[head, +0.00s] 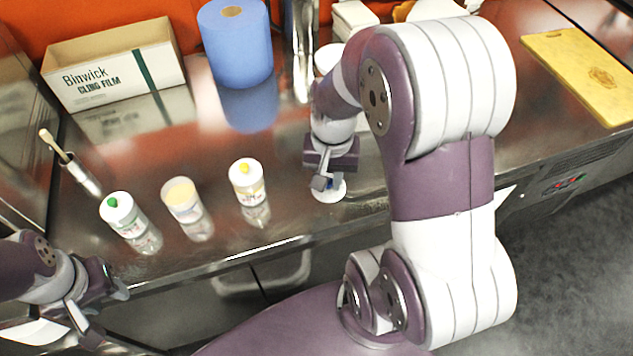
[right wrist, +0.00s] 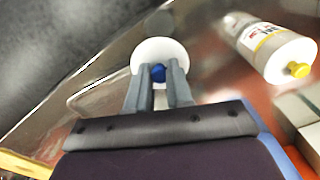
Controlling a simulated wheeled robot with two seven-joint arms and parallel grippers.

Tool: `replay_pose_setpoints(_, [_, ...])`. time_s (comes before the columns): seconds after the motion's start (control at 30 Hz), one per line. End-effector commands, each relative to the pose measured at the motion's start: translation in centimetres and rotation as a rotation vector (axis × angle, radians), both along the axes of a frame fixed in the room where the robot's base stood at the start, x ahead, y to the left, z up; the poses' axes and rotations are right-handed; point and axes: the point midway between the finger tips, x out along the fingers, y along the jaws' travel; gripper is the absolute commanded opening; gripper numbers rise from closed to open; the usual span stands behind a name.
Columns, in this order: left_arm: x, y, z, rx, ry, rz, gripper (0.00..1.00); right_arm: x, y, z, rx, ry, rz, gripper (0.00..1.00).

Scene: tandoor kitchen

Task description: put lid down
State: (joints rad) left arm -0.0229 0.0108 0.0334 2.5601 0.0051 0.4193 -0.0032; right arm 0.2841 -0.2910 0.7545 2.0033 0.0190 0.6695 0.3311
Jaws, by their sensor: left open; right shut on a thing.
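The lid is a white disc with a blue knob (right wrist: 158,72), seen in the right wrist view. In the head view its white rim (head: 330,195) shows just below my right gripper (head: 322,180). My right gripper is shut on the knob, with a finger on either side. The lid is low over the steel counter near its front edge; I cannot tell whether it touches. An open white jar (head: 183,199) with pale yellow contents stands to the left. My left gripper (head: 108,285) is open and empty in front of the counter, at the lower left.
A yellow-knobbed jar (head: 247,182) stands between the open jar and the lid. A green-knobbed jar (head: 124,215) stands further left. Behind are a blue roll (head: 236,45) and a cling film box (head: 115,68). A yellow board (head: 578,75) lies at the right.

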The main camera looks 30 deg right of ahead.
Motion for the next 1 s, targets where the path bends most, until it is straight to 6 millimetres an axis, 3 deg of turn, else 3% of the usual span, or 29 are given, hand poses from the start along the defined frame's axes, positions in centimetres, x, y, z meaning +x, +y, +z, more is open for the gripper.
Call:
replay_pose_setpoints(0.2, [0.0,0.0,0.4,0.0,0.0,0.0,0.43,5.8,1.6,-3.7,0.001,0.007,0.002,0.0])
replay_pose_setpoints(0.33, [0.0,0.0,0.5,0.0,0.0,0.0,0.43,7.7,2.1,-4.8,0.0,0.004,-0.001,0.0])
replay_pose_setpoints(0.6, [0.0,0.0,0.9,0.0,0.0,0.0,0.43,8.1,2.2,-8.8,0.001,0.004,-0.002,0.0])
replay_pose_setpoints(0.97, [0.0,0.0,0.6,0.0,0.0,0.0,0.43,8.1,2.1,-9.4,0.0,0.002,-0.003,0.0])
replay_pose_setpoints(1.0, [0.0,0.0,0.6,0.0,0.0,0.0,0.43,8.1,2.1,-9.5,0.0,0.002,-0.003,0.24])
